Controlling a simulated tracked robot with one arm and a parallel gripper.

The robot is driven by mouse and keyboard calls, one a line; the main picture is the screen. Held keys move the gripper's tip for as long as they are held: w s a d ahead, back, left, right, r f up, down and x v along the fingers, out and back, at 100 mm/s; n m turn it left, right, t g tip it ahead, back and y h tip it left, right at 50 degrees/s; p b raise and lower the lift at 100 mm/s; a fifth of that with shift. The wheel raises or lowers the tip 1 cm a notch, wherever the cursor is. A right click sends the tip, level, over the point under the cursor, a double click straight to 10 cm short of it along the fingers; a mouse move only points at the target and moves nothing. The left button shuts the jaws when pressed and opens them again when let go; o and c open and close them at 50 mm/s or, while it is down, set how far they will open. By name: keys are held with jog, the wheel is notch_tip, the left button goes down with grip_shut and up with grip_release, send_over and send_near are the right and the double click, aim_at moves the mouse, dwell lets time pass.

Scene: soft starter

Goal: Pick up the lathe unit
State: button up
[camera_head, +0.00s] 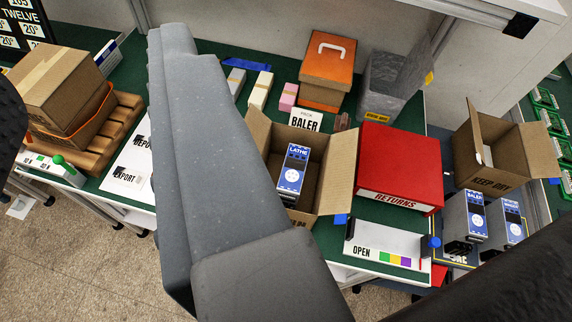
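The lathe unit (292,170) is a grey block with a blue front label reading LATHE. It stands inside an open cardboard box (332,196) on the green-topped bench, and its lower part is hidden by the box's front wall. The box's flaps are spread open. A large grey link of my arm crosses the middle of the view, just left of the box, and covers part of the bench. My gripper's fingers do not show in this view, so nothing can be seen touching the lathe unit.
A BALER sign (306,120) stands behind the box, and a red RETURNS box (400,165) stands right of it. An OPEN panel (388,245) is in front. Two similar units (477,214) (513,226) stand lower right near a KEEP DRY carton (492,165). Boxes fill a pallet (112,130) at left.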

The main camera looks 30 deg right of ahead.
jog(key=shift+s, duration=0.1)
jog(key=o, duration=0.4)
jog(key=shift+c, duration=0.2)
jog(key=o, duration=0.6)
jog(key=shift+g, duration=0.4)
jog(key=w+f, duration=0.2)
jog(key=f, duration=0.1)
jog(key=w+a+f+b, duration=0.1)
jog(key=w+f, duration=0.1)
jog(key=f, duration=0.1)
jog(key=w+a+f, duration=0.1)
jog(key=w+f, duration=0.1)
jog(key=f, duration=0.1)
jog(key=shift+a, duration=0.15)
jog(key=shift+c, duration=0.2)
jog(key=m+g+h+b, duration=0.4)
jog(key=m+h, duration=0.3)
send_near(293, 174)
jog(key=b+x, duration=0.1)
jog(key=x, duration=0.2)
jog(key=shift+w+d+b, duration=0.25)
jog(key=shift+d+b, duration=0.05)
jog(key=shift+b, duration=0.05)
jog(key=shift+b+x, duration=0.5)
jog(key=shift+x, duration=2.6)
